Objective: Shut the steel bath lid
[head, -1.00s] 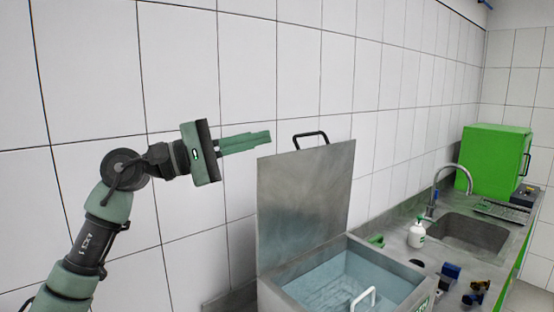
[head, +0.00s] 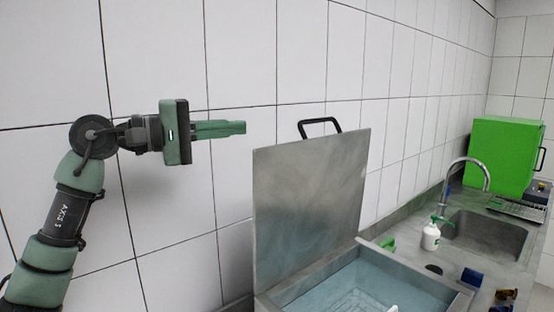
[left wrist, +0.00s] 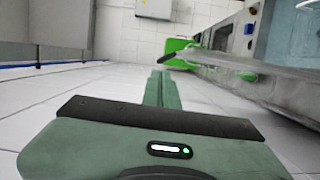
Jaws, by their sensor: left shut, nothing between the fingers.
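The steel bath lid (head: 310,210) stands upright, open, at the back of the bath, with a black handle (head: 320,126) on its top edge. The steel bath (head: 440,303) below it is open and holds bluish water. My left gripper (head: 243,128) is shut and empty, to the left of the lid's top edge, pointing right and apart from the lid. In the left wrist view the green fingers (left wrist: 160,73) lie together, and the lid (left wrist: 230,68) shows edge-on at the upper right with its dark handle (left wrist: 166,61). My right gripper is not in view.
A counter runs right with a white bottle (head: 430,237), a sink (head: 486,235) with a tap (head: 470,162), and a green box (head: 500,155). Small dark blue and brass parts lie near the bath's right side. A tiled wall stands behind the bath.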

